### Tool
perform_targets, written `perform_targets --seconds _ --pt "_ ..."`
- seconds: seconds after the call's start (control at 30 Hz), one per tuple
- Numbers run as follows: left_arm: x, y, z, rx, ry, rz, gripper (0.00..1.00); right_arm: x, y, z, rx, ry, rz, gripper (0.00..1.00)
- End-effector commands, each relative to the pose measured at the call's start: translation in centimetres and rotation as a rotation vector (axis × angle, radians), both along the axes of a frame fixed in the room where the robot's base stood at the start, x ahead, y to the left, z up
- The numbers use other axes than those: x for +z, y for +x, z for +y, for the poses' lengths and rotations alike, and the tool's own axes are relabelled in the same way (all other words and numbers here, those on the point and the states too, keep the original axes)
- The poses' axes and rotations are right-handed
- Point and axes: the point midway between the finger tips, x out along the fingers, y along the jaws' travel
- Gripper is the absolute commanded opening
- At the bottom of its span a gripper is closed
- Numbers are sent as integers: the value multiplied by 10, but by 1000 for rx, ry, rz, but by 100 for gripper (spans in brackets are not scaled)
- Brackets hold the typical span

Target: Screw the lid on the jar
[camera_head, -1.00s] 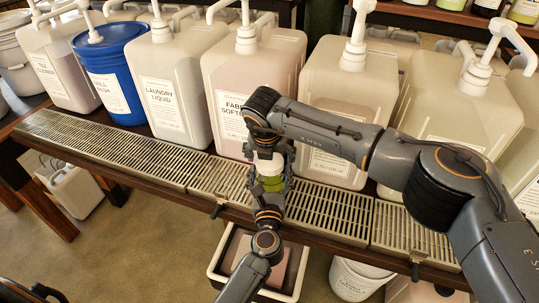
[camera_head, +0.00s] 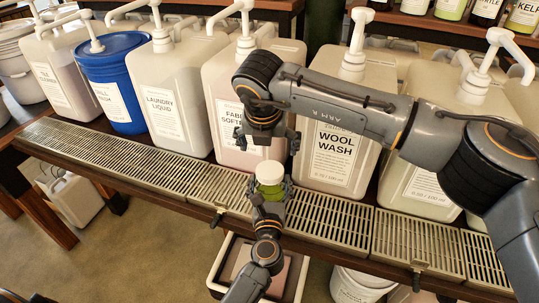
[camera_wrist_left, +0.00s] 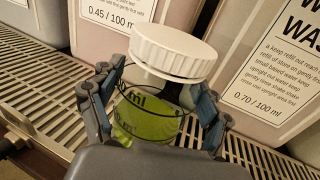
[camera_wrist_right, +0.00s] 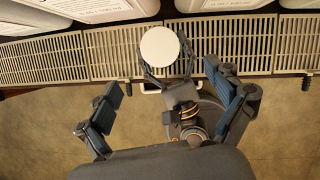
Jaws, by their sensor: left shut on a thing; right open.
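The jar (camera_head: 268,190) is clear and holds green liquid; it also shows in the left wrist view (camera_wrist_left: 145,117). My left gripper (camera_head: 270,192) is shut around the jar's body and holds it upright in front of the grate. The white lid (camera_head: 269,171) sits on top of the jar; in the left wrist view the lid (camera_wrist_left: 174,50) looks slightly tilted, and I cannot tell how tightly it is seated. My right gripper (camera_head: 268,150) is open and empty above the lid, pointing down. In the right wrist view the lid (camera_wrist_right: 159,46) lies beyond and between the open fingers.
Large pump containers, including the wool wash one (camera_head: 340,150) and a blue bucket (camera_head: 118,85), stand in a row behind. A metal drip grate (camera_head: 330,222) runs along the table's front edge. A white bin (camera_head: 358,285) stands on the floor below.

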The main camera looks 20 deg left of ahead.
Motion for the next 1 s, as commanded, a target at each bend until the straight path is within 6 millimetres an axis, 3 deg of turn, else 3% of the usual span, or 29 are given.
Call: perform_targets --seconds 0.13,0.4,0.43,0.53,1.0 --pt "0 0 0 1 1 0 30 11 -4 -1 -1 0 1 92" --pt "0 0 0 1 1 0 30 13 -5 -1 -1 0 1 92" --pt "0 0 0 1 1 0 79 13 -5 -1 -1 0 1 92" --pt "0 0 0 1 1 0 100 12 -5 -1 -1 0 1 92" --pt "-1 -6 -2 0 -1 2 100 12 -5 -1 -1 0 1 92"
